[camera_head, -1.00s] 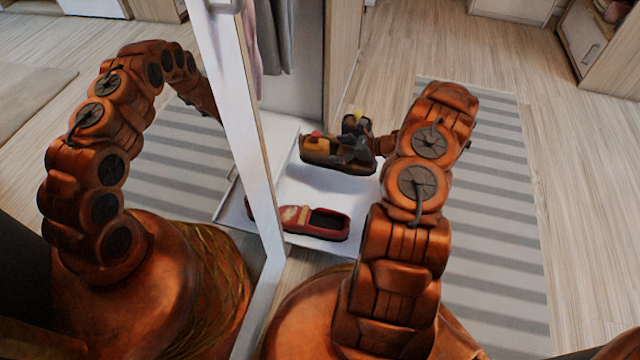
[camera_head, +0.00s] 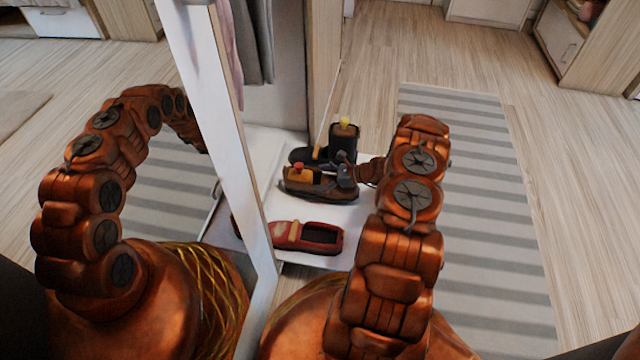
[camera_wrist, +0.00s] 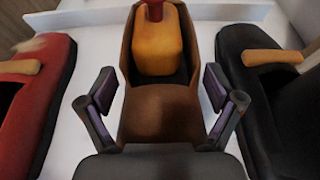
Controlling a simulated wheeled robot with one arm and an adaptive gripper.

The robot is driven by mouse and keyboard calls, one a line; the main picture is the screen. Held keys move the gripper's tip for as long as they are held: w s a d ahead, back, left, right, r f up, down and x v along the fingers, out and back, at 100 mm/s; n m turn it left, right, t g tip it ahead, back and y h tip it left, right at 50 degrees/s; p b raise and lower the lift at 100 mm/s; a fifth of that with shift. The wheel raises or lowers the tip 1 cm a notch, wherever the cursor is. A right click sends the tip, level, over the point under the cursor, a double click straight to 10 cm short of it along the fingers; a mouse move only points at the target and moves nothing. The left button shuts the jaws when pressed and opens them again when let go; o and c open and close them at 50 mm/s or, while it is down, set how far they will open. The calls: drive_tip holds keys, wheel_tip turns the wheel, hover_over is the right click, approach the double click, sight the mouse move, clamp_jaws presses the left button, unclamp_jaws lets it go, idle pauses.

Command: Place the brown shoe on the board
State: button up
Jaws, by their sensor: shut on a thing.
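The brown shoe (camera_head: 312,184) is over the white board (camera_head: 328,212), between the red and black shoes. An orange block-like item with a red top sits in its opening. My gripper (camera_head: 347,174) is at the shoe's right end. In the wrist view, the fingers of my gripper (camera_wrist: 160,90) are on both sides of the brown shoe (camera_wrist: 160,118), shut on it. The white board (camera_wrist: 98,45) shows between the shoes there. The shoe looks level and low; whether its sole touches the board I cannot tell.
The red shoe (camera_head: 308,238) lies on the board's near part; it is left in the wrist view (camera_wrist: 45,85). The black shoe (camera_wrist: 258,60) is on the right, near a dark upright item with a yellow top (camera_head: 343,140). A mirror panel edge (camera_head: 218,120) stands left.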

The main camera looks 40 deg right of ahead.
wheel_tip(320, 180, down, 2)
drive_tip(key=o, duration=1.1)
drive_tip(key=shift+r, duration=0.1)
drive_tip(key=shift+c, duration=0.2)
drive_tip(key=p+v, duration=0.3)
drive_tip(key=v, duration=0.8)
drive_tip(key=shift+r, duration=0.15)
drive_tip(key=shift+s+d+r+p, duration=0.1)
drive_tip(key=shift+s+d+p, duration=0.15)
drive_tip(key=shift+s+p, duration=0.1)
drive_tip(key=shift+a, duration=0.1)
